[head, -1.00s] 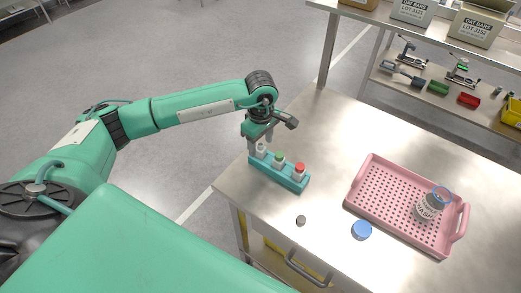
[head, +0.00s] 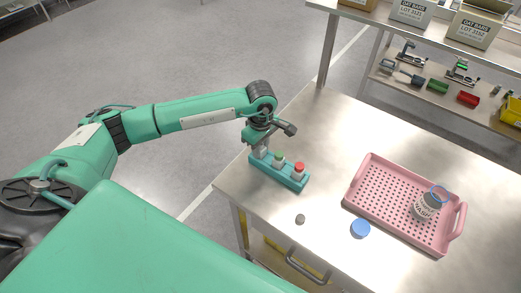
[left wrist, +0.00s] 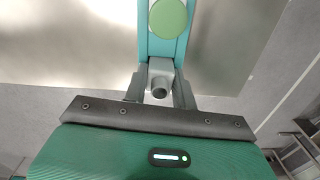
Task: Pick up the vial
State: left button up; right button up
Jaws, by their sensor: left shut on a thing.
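A teal rack (head: 290,182) on the steel table holds vials in a row. My left gripper (head: 263,150) points down at the rack's far left end, its fingers shut on the pale, uncapped vial (head: 263,154) there. In the left wrist view, that vial's open neck (left wrist: 159,92) shows between the two fingers, in line with the rack. A green-capped vial (head: 279,161) stands beside it, its cap (left wrist: 168,17) also in the left wrist view. A red-capped vial (head: 299,170) stands at the near right end. The held vial's lower part is hidden. My right gripper is not in view.
A small grey cap (head: 300,219) and a blue lid (head: 361,229) lie on the table (head: 325,135). A pink perforated tray (head: 380,208) holds a labelled wash bottle (head: 425,207). Shelves with bins and boxes (head: 474,28) stand at the back right.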

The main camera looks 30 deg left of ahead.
pick_arm(q)
jog(key=shift+r, duration=0.15)
notch_tip(320, 180, up, 20)
jog(key=b, duration=0.5)
